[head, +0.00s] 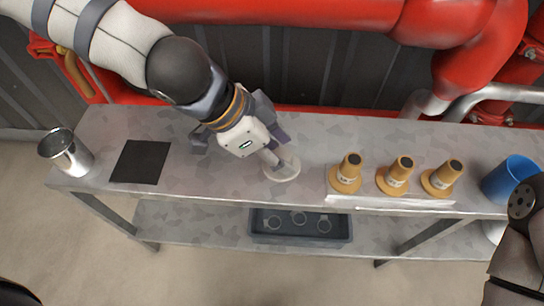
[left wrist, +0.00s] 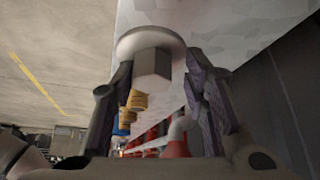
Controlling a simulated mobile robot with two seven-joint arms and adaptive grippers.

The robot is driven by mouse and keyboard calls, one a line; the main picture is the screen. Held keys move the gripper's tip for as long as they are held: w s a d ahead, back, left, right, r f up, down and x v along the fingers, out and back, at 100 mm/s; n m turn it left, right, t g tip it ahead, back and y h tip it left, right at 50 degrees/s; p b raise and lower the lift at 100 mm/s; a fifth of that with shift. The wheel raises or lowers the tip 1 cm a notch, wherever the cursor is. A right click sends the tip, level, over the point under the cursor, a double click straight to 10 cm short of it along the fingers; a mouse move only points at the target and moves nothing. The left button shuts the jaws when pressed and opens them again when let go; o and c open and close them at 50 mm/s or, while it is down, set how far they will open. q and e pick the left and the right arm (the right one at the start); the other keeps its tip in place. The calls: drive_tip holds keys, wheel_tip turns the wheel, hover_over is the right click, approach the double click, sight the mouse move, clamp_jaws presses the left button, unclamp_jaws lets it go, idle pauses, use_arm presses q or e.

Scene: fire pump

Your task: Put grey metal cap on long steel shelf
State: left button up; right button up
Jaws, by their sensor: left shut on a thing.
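The grey metal cap (head: 285,168) is a pale disc with a narrower stem, at the middle of the long steel shelf (head: 225,178). My left gripper (head: 262,152) is shut on the stem, reaching in from the upper left. In the left wrist view, the cap (left wrist: 150,42) shows its round flange and faceted stem between the two fingers. The shelf's top (left wrist: 250,25) is close to the cap; I cannot tell whether they touch. My right gripper is not in view.
A metal cup (head: 68,158) and a black square mat (head: 140,162) are at left. Three orange cones (head: 397,178) stand right of the cap, with a blue cup (head: 510,178) beyond. A dark tray (head: 300,238) sits below. Red pipes (head: 400,15) run behind. Bare surface lies between mat and cap.

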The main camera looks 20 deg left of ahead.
use_arm(q)
drive_tip(key=f, duration=0.2)
drive_tip(key=w+a+f, duration=0.1)
drive_tip(key=f, duration=0.2)
drive_tip(key=shift+w+a+f+b, duration=0.2)
drive_tip(key=shift+a+f+b, duration=0.15)
drive_tip(key=shift+f+b, duration=0.05)
drive_tip(key=shift+r, duration=0.1)
drive_tip(key=shift+f, duration=0.25)
drive_tip(key=o, duration=1.3)
drive_tip(key=shift+r, duration=0.1)
